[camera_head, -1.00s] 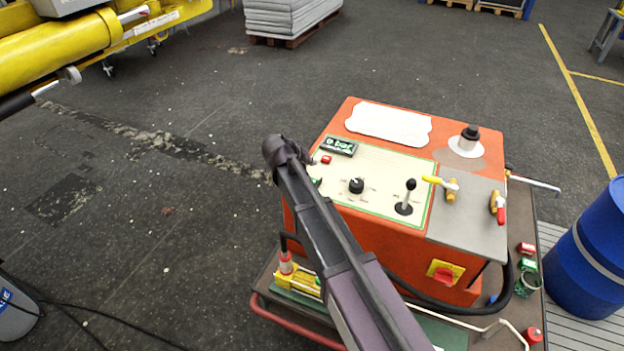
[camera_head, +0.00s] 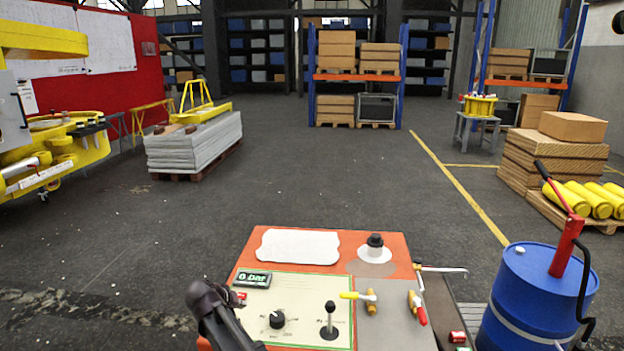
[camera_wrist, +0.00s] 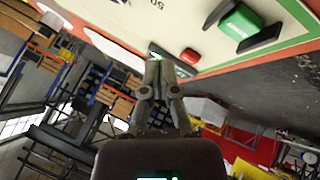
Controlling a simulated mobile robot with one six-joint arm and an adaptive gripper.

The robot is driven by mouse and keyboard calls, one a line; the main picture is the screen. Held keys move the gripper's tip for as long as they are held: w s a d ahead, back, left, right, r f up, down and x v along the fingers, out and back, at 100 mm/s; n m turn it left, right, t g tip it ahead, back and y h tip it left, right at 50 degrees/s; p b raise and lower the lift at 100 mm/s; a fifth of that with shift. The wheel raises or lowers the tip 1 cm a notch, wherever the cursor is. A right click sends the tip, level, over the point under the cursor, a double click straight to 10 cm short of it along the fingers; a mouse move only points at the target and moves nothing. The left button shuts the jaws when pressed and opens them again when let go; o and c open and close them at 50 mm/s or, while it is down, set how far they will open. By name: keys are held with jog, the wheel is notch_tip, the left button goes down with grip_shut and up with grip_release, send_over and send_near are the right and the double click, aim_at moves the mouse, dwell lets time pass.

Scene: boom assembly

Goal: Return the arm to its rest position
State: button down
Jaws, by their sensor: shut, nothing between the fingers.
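My gripper (camera_wrist: 163,70) shows in the wrist view with its two dark fingers drawn together and nothing between them. It is beside the control panel, close to the red button (camera_wrist: 190,56) and the green switch (camera_wrist: 236,24); I cannot tell the exact gap. In the head view a dark part of my arm stands at the left front of the orange control box (camera_head: 400,247), and the fingers cannot be made out there. The panel carries a small display (camera_head: 253,279), a black knob (camera_head: 277,319) and a black lever (camera_head: 329,321).
A yellow-handled valve (camera_head: 360,296) and a red-handled valve (camera_head: 418,308) stand on the box's right side. A blue drum (camera_head: 535,300) with a red pump is at the right. A stack of grey slabs (camera_head: 195,143) is at left. The floor beyond the box is clear.

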jog(key=s+d+r+m+g+y+p, duration=0.1)
jog(key=s+d, duration=0.4)
jog(key=d, duration=0.8)
jog(key=s+d+r+m+g+y+p, duration=0.1)
jog(key=s+d+g+p, duration=0.3)
jog(key=d, duration=0.9)
jog(key=s+d+r+m+g+y+p, duration=0.1)
jog(key=s+d+r+m+g+p, duration=0.1)
jog(key=s+d, duration=0.5)
jog(key=d+r+p, duration=0.1)
jog(key=d+p, duration=0.1)
jog(key=d, duration=0.4)
jog(key=shift+s+g+y+p, duration=0.3)
jog(key=shift+s, duration=0.05)
